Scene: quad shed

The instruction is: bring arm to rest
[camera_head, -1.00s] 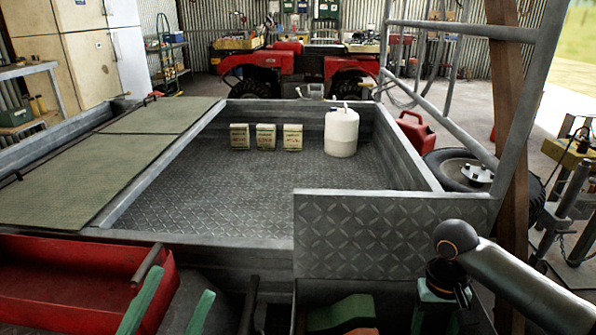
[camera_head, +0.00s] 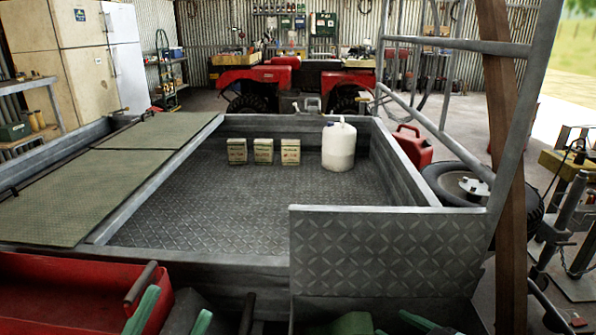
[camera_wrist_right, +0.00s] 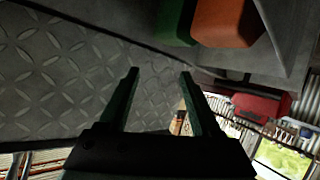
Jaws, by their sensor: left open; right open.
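My left gripper (camera_head: 171,305) is at the bottom left of the head view, beside the red tray. Its two green fingers stand apart with nothing between them. My right gripper (camera_wrist_right: 158,75) shows in the right wrist view, its two dark green fingers apart and empty, in front of a diamond-plate panel. In the head view, the right arm's links no longer show clearly; a green piece at the bottom edge cannot be identified with certainty.
A metal trailer bed (camera_head: 200,215) holds several small boxes, including one box (camera_head: 237,151), and a white jug (camera_head: 338,148). Its raised plate (camera_head: 385,250) stands nearest me. A red tray (camera_head: 60,290) is at lower left. A red can (camera_head: 413,147) and wheel (camera_head: 465,184) are right.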

